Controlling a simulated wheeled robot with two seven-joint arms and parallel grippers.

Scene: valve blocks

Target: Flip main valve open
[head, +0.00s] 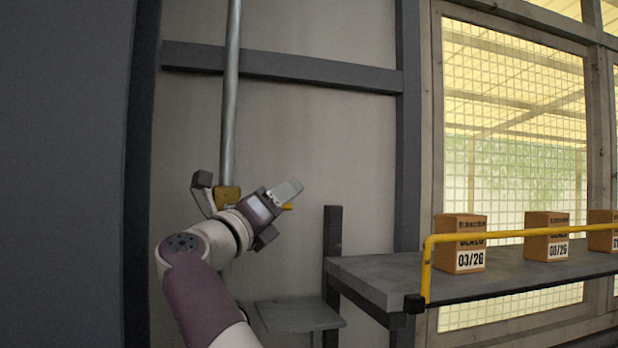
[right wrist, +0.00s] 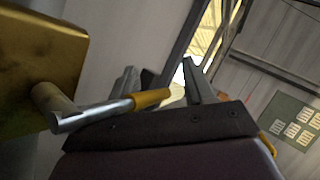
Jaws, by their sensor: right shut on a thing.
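The main valve is a brass block (head: 229,196) on a vertical grey pipe (head: 231,90). It fills the left edge of the right wrist view (right wrist: 35,65). A metal lever with a yellow grip (right wrist: 150,98) comes out of the block and points sideways, across the pipe. The yellow tip of the lever (head: 288,207) shows past my gripper in the head view. My right gripper (head: 281,212) is shut on the lever, with the yellow grip between its fingers (right wrist: 158,78). Its body hides most of the lever in the head view. My left gripper is not seen.
A grey shelf (head: 375,281) with a yellow rail (head: 520,233) stands to the right, holding cardboard boxes (head: 460,256). A small grey platform (head: 300,314) is below the gripper. A dark horizontal beam (head: 320,72) crosses the wall behind the pipe. The wall right of the gripper is clear.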

